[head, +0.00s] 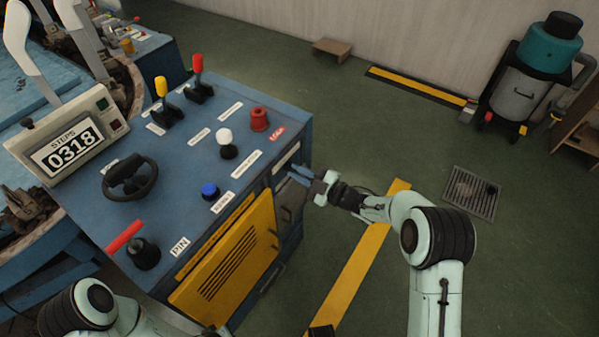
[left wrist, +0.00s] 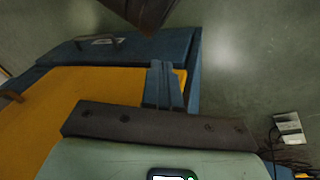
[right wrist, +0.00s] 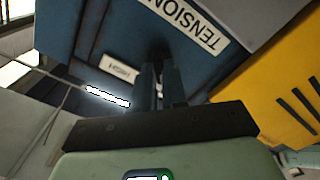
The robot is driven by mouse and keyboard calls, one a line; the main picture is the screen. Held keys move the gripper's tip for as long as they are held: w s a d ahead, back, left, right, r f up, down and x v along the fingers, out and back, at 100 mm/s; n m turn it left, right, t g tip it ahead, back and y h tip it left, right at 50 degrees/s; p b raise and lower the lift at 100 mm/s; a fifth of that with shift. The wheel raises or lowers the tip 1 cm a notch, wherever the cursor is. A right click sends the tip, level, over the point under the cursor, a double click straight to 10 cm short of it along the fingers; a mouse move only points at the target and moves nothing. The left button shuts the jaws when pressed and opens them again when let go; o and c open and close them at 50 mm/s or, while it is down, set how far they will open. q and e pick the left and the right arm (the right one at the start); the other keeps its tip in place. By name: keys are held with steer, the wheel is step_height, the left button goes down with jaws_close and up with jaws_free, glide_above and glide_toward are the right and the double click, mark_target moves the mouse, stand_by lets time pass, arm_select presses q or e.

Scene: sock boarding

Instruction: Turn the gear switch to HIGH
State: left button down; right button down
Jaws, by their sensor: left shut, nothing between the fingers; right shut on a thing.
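My right gripper (head: 294,173) reaches the right side of the blue machine cabinet in the head view. In the right wrist view its fingers (right wrist: 160,75) are shut on a dark part, seemingly the gear switch (right wrist: 158,50), mostly hidden between and behind the fingertips. A small label (right wrist: 118,70), which seems to read HIGH, is left of the fingers. A bright white label (right wrist: 108,97) is below it. Which way the switch points cannot be told. My left gripper (left wrist: 163,83) is shut and empty in front of the yellow panel in the left wrist view; the head view does not show its fingers.
The cabinet top (head: 190,165) carries a black handwheel (head: 130,178), several levers and knobs, and a counter (head: 65,150) reading 0318. A yellow vented door (head: 225,270) is on the cabinet front. The large TENSION label (right wrist: 185,20) is above my right fingers. Floor to the right is mostly clear.

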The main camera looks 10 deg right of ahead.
arm_select(q)
steer(key=s+d+r+g+h+p, duration=0.1)
steer(key=s+d+r+p, duration=0.1)
steer(key=s, duration=0.3)
steer(key=shift+d+r+g+p, duration=0.3)
steer(key=shift+r+p, duration=0.3)
steer(key=shift+r, duration=0.1)
arm_select(e)
steer(key=m, duration=1.7)
steer(key=shift+w+d+m, duration=0.1)
steer(key=shift+m, duration=0.3)
steer(key=shift+f, duration=0.1)
steer(key=c, duration=1.2)
jaws_free()
steer(key=shift+o, duration=0.2)
